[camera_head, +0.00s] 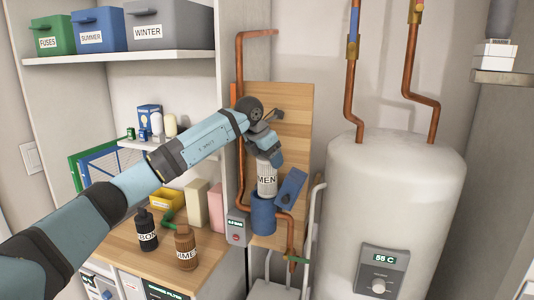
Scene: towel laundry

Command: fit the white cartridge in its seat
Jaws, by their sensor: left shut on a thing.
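The white cartridge (266,183), with part of a label reading "MEN", is upright in my left gripper (268,160), which is shut on its upper end. The blue cup-shaped housing (263,216) on the wooden board stands directly below it. The cartridge's lower end meets the housing's rim in this view; I cannot tell how far inside it is. A tilted blue flap-like part (291,186) is beside the housing on the right. My right gripper is not in view.
A black bottle-like cartridge (147,231) and a brown one (186,248) stand on the wooden counter (215,262). Copper pipes (240,120) run along the wooden board (292,120). A small grey meter (236,229) is left of the housing. The white tank (395,190) stands right.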

